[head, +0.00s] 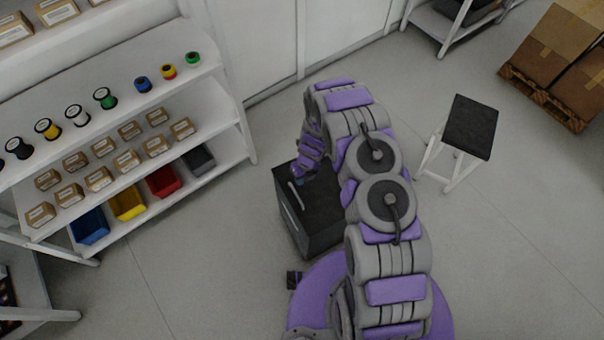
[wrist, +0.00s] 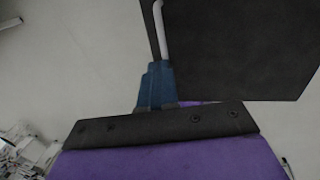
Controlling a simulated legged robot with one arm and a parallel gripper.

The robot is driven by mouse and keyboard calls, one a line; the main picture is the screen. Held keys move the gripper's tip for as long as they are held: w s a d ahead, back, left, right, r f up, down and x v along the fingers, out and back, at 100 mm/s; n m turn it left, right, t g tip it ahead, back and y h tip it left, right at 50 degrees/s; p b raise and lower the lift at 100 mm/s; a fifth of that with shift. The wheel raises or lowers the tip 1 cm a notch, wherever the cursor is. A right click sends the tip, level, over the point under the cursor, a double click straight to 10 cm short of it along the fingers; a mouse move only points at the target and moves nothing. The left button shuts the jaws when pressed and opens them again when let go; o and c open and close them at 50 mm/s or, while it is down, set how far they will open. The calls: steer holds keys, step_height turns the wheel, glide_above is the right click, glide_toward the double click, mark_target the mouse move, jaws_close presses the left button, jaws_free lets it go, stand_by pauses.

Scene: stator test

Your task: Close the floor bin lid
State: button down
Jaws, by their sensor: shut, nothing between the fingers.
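The floor bin (head: 318,236) is a dark box on the grey floor, partly hidden behind my arm. Its dark lid (head: 318,200) looks to lie flat across the top, though my arm hides part of it, and I cannot tell whether a small gap is left. A pale bar handle (head: 296,194) is on the lid. My gripper (head: 297,172) is at the lid's far edge. In the wrist view the blue fingers of my gripper (wrist: 156,78) are shut and empty, at the near end of the pale handle (wrist: 163,32), beside the dark lid (wrist: 235,45). I cannot tell whether they touch.
A white shelf unit (head: 235,95) with spools, small cartons and coloured bins stands left. A black-topped stool (head: 470,127) stands right. Cartons on a pallet (head: 545,90) are at the far right. A small dark object (head: 294,280) is beside my base. Floor between shelf and bin is clear.

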mark_target(296, 193)
steer(key=x, duration=0.6)
steer(key=shift+d+f+b, duration=0.2)
steer(key=shift+f+b, duration=0.15)
steer(key=shift+f, duration=0.15)
steer(key=shift+a+f, duration=0.35)
steer(key=shift+f, duration=0.1)
steer(key=shift+d, duration=0.15)
